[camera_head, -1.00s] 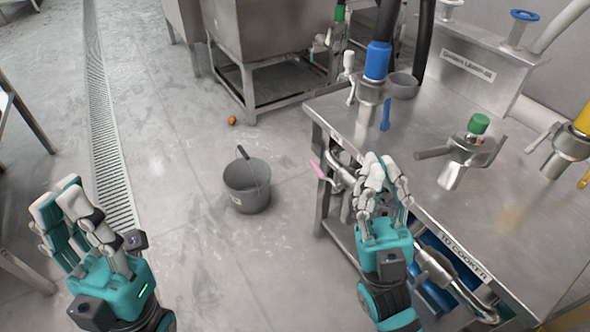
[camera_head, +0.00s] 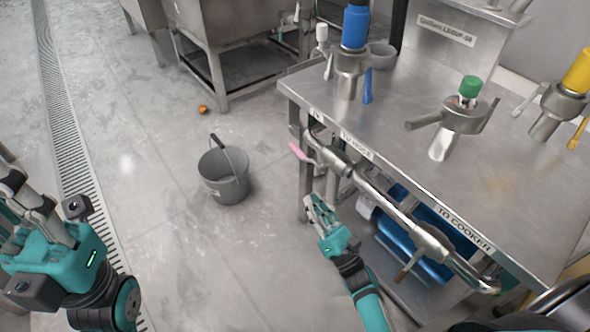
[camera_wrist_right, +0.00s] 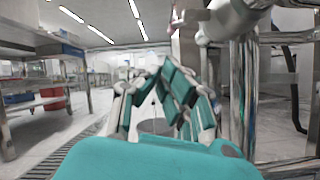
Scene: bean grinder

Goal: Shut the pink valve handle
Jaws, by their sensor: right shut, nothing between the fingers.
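The pink valve handle (camera_head: 299,151) sticks out to the left from the steel pipe (camera_head: 395,212) along the table's front side, near its left corner. My right gripper (camera_head: 313,203) is shut and empty, below the handle and a little to its right in the head view, apart from it in the picture. In the right wrist view its fingers (camera_wrist_right: 165,80) come together; the pink handle cannot be made out there. My left gripper (camera_head: 22,205) is at the left edge of the head view, partly cut off, over the floor and far from the handle.
The steel table (camera_head: 400,125) bears valves with blue, green and yellow parts. Blue containers (camera_head: 425,225) sit beneath the table. A grey bucket (camera_head: 226,182) stands on open floor to the left.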

